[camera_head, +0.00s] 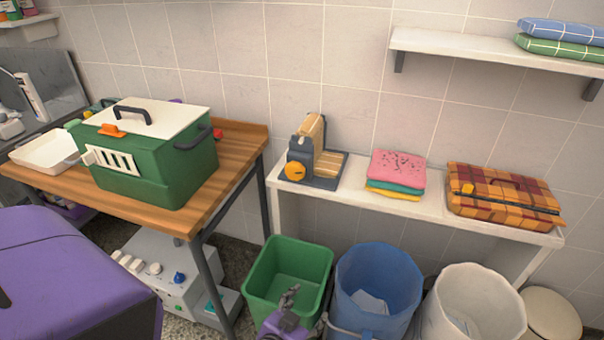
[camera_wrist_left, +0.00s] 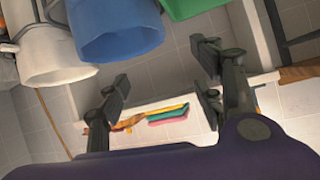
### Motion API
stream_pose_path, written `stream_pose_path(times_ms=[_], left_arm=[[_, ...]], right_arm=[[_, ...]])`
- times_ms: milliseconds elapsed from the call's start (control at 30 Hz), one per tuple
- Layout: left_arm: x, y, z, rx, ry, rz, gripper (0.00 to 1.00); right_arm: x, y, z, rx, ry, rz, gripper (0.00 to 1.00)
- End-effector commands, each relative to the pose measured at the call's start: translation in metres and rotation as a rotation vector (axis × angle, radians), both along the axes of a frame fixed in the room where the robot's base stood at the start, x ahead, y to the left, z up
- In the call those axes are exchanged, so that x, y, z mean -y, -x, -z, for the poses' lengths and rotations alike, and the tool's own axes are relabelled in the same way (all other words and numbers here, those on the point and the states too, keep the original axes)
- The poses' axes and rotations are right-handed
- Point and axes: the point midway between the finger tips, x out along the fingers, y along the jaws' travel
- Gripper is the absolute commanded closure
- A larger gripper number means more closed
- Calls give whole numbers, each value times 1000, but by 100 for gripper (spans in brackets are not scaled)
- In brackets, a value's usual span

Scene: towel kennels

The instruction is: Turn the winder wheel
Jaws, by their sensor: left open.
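The winder (camera_head: 310,145) is a dark grey device with a tan strip or roll on a dark base. It stands on the left end of the white shelf (camera_head: 345,190) against the wall. Its round orange-yellow wheel (camera_head: 294,171) faces the front left. My left gripper (camera_head: 289,297) is in front of the green bin, low in the head view and well below the winder. In the left wrist view its dark fingers (camera_wrist_left: 163,80) are spread with nothing between them. I cannot make out the winder in that view. My right gripper is not in view.
Folded towels (camera_head: 394,175) and a plaid bundle (camera_head: 503,196) lie right of the winder. A green bin (camera_head: 259,283), blue bin (camera_head: 351,302) and white bin (camera_head: 440,315) stand below. A wooden table (camera_head: 235,158) with a green carrier (camera_head: 150,170) is left.

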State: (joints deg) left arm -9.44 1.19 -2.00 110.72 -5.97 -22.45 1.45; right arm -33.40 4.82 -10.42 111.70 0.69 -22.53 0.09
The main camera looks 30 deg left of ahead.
Motion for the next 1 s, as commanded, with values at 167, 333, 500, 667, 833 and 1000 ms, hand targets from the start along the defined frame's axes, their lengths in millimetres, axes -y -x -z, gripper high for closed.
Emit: stream_pose_path(times_ms=[167, 333, 500, 667, 833, 1000], left_arm=[[-39, -113, -52, 198, -81, -111, 39], [-81, -183, -116, 362, -129, -256, 39], [-125, -208, -159, 462, -162, -407, 39], [-154, -197, -164, 478, -194, -482, 39], [-157, -203, -167, 497, -164, -492, 39], [-170, -225, -168, 497, -163, -491, 39]], right_arm=[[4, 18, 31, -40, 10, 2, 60], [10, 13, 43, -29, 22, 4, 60], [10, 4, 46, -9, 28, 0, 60], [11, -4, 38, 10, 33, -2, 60], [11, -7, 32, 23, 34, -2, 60], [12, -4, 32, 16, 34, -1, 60]])
